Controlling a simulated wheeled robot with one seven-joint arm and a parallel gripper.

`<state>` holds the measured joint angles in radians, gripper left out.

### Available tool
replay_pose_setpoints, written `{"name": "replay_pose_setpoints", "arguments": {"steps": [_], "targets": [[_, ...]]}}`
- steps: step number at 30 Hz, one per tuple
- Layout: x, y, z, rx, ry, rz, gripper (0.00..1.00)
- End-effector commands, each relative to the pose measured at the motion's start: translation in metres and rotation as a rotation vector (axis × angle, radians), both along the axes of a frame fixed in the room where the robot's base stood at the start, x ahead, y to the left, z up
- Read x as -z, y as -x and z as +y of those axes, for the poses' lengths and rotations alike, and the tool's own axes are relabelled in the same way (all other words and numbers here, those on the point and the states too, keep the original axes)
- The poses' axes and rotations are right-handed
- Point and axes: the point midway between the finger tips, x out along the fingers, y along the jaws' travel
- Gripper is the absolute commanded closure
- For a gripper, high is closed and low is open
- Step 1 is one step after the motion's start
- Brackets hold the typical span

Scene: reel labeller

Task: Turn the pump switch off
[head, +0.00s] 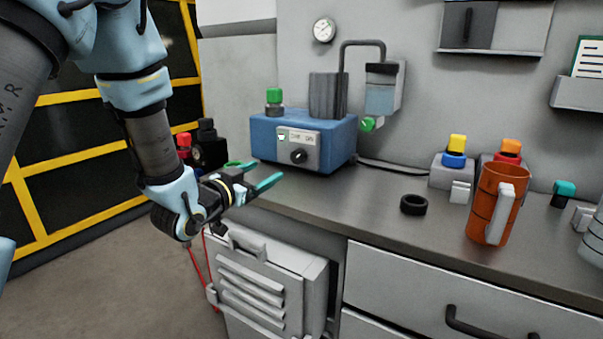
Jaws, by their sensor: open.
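A blue pump box (335,137) stands on the left part of the grey counter, against the wall. Its front has a pale panel with a round black switch knob (299,156) and small lettering too small to read. A dark cylinder and a green-capped part sit on top of the box. My gripper (262,182) is in front of the box, to the left of and lower than the knob, near the counter's front edge. Its teal-tipped fingers are apart and nothing shows between them. It is not touching the knob.
Behind my gripper are dark bottles (207,147), one red-topped. A black ring (413,204) and an orange jug (495,204) stand to the right, with colour-capped containers behind. Counter (345,195) between the box and ring is clear. A louvred grey unit (262,290) stands below.

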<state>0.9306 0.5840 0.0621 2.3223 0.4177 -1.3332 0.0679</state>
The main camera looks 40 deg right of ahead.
Motion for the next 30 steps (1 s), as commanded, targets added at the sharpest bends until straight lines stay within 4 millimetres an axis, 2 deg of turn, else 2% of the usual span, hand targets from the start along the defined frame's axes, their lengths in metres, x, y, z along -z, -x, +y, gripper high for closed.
{"name": "replay_pose_setpoints", "arguments": {"steps": [2,5,21,30], "targets": [[0.001,0.009,-0.007,0.029,0.025,-0.008,0.21],[-0.002,0.010,-0.014,0.036,0.035,-0.013,0.21],[-0.003,-0.013,-0.098,0.033,0.033,-0.012,0.21],[-0.002,-0.017,-0.112,0.030,0.033,-0.011,0.21]]}}
